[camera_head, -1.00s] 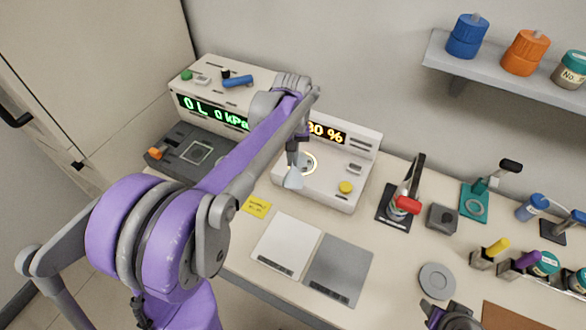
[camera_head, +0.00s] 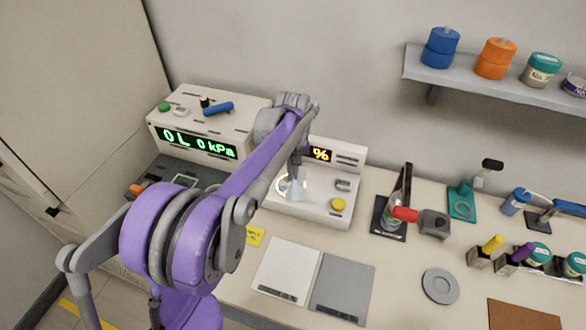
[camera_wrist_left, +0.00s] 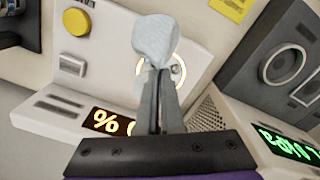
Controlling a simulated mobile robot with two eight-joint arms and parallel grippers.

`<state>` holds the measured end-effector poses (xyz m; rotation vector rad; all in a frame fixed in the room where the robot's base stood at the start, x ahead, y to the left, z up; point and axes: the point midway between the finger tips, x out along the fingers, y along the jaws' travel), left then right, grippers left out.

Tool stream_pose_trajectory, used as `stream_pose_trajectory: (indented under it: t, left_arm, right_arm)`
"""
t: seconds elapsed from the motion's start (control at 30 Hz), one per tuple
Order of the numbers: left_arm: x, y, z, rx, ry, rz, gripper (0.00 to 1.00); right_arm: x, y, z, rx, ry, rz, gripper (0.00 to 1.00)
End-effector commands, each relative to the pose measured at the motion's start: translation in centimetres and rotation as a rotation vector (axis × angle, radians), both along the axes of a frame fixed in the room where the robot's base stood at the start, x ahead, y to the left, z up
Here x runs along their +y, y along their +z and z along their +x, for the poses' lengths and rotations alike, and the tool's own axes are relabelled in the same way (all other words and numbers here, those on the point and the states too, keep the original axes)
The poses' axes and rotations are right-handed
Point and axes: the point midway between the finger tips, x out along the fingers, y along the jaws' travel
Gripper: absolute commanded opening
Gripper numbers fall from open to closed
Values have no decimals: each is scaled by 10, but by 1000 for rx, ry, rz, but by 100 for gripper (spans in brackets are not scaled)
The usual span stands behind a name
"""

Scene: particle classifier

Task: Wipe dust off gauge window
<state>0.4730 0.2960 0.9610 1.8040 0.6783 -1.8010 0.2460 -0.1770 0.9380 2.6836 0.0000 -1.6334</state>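My left gripper (camera_head: 297,172) is shut on a pale grey-blue wipe (camera_head: 293,189). In the left wrist view, the wipe (camera_wrist_left: 155,38) bulges out past the gripper's fingertips (camera_wrist_left: 157,78). The wipe is over the white device (camera_head: 312,207) with the amber % display, in front of a round window with a glowing ring (camera_head: 279,187). The wipe and fingers hide part of that window, and the ring also shows in the left wrist view (camera_wrist_left: 180,72). I cannot tell whether the wipe touches the surface, and no dust can be made out. My right gripper is not in view.
A white unit with a green kPa display (camera_head: 197,142) stands to the left. A yellow button (camera_head: 337,204) is on the white device. A red-handled press (camera_head: 391,221) stands to the right. A light pad (camera_head: 285,270) and a grey pad (camera_head: 343,287) lie in front.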

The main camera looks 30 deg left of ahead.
Motion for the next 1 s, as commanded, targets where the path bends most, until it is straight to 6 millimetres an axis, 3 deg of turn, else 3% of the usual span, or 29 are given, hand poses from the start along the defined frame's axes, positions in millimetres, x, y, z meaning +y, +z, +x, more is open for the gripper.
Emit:
stream_pose_trajectory:
  t: [0.03,0.33,0.63,1.0]
  left_arm:
    - [0,-11,-1,2,0,-1,0]
    - [0,-45,0,0,-1,0,0]
    - [0,-47,1,-1,-1,0,0]
    - [0,-47,0,-1,-1,0,68]
  right_arm:
    - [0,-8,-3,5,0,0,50]
    - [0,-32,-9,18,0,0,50]
    - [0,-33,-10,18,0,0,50]
    - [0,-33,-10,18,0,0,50]
